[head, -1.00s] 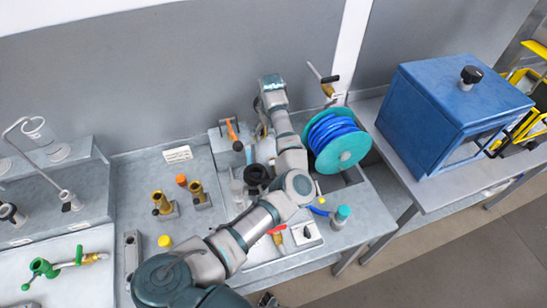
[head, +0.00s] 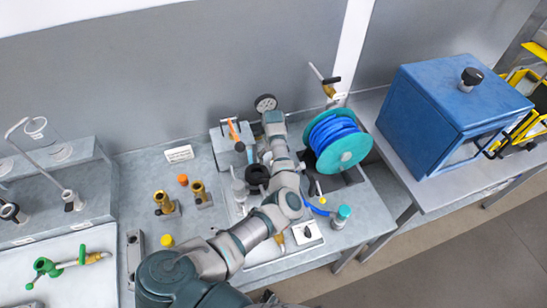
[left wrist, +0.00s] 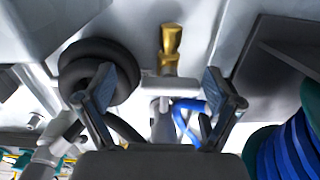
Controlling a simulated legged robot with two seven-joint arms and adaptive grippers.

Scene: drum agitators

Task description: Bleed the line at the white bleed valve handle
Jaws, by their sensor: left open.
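My left gripper (left wrist: 158,80) is open in the left wrist view, with nothing between its fingers. A brass fitting (left wrist: 171,42) stands ahead, between the fingertips in the picture, with a pale bar or block at its foot. I cannot tell whether that is the white bleed valve handle. In the head view my left arm reaches over the bench, and its fingers are hidden. A thin pale lever (head: 316,72) shows on a brass valve with a black grip (head: 331,80) by the wall; I cannot tell whether this is the handle. My right gripper is out of view.
A blue hose reel (head: 340,141) stands right of my arm and also shows in the left wrist view (left wrist: 297,140).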

